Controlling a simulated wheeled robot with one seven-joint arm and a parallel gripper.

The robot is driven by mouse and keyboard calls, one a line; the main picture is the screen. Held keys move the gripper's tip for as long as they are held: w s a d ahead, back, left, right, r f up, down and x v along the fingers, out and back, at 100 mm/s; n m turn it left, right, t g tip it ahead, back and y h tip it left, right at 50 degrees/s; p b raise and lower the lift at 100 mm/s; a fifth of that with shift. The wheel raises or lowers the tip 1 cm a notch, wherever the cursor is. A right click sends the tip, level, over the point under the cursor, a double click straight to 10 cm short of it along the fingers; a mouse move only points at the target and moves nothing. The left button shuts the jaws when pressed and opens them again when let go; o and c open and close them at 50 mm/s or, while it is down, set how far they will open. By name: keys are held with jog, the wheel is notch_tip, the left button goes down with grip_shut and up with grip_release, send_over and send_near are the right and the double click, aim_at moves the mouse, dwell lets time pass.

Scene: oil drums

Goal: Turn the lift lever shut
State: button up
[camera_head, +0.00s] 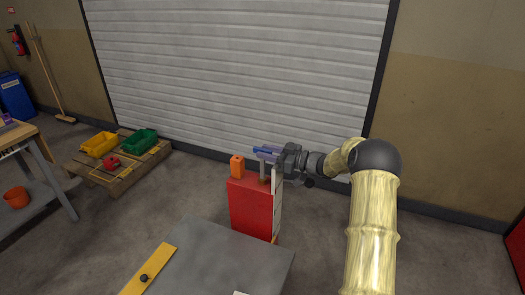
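My gripper (260,152) is above the top of a red cabinet (250,209), with its blue-violet fingers pointing left. A short grey upright piece (263,171) stands on the cabinet top just under the fingers. It may be the lift lever, but I cannot tell for certain. I cannot tell whether the fingers touch it or whether they are open or shut. A white panel (278,205) is on the cabinet's right side. An orange canister (237,166) stands upright on the cabinet top, left of my gripper.
A grey surface (215,265) with a yellow strip (150,270) and black knob (144,278) lies in front. A pallet (122,176) with yellow (99,144) and green (139,140) bins is left. A shutter (240,70) stands behind. The floor between pallet and cabinet is clear.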

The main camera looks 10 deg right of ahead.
jog(key=shift+x, duration=0.95)
grip_shut()
